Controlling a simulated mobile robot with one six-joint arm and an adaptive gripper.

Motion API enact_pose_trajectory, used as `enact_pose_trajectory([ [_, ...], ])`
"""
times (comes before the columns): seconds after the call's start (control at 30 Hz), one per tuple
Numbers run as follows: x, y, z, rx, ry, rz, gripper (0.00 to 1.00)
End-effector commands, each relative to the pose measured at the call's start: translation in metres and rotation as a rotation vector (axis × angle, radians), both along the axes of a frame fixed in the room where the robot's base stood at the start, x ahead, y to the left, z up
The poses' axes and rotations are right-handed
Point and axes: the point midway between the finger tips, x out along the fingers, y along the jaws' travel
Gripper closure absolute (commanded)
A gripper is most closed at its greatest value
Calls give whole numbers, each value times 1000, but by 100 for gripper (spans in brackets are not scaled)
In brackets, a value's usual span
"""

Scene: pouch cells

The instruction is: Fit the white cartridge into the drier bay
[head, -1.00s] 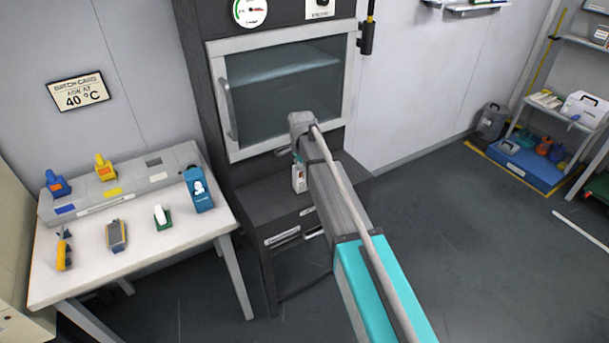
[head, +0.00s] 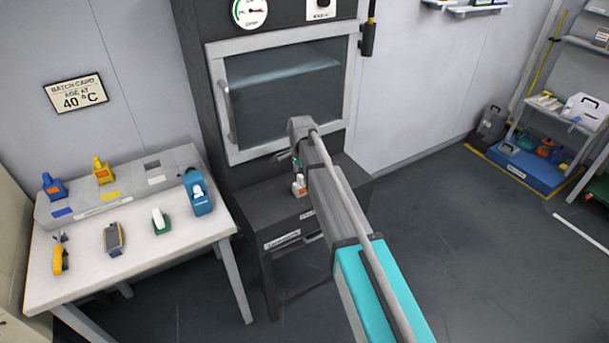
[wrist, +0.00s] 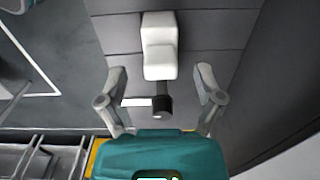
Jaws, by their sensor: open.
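The white cartridge (head: 300,187), with an orange-red mark, stands on the dark ledge below the glass-doored oven. In the wrist view, a white stepped body (wrist: 160,50) with a dark round end lies ahead, between the fingers; it appears to be the same cartridge. My gripper (wrist: 161,72) is open, one finger on each side, with visible gaps. In the head view my arm partly hides it. The grey rack (head: 120,195) on the left table holds a blue cartridge (head: 54,187) and a yellow one (head: 103,171). A dark empty opening (head: 153,164) beside them appears to be the drier bay.
The white table (head: 185,245) also carries a yellow tool (head: 60,255), a grey handheld device (head: 113,239), a white item in a green base (head: 161,220) and a blue holder (head: 198,192). The oven door (head: 285,90) is shut behind my arm.

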Motion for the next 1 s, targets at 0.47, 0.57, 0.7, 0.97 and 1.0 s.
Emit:
enact_pose_trajectory([
  [0.47,0,0,31,1,-1,0,15],
  [0.57,0,0,40,1,-1,0,15],
  [0.7,0,-1,52,1,-1,-1,15],
  [0.97,0,-1,73,1,-1,-1,15],
  [1.0,0,-1,77,1,-1,-1,15],
])
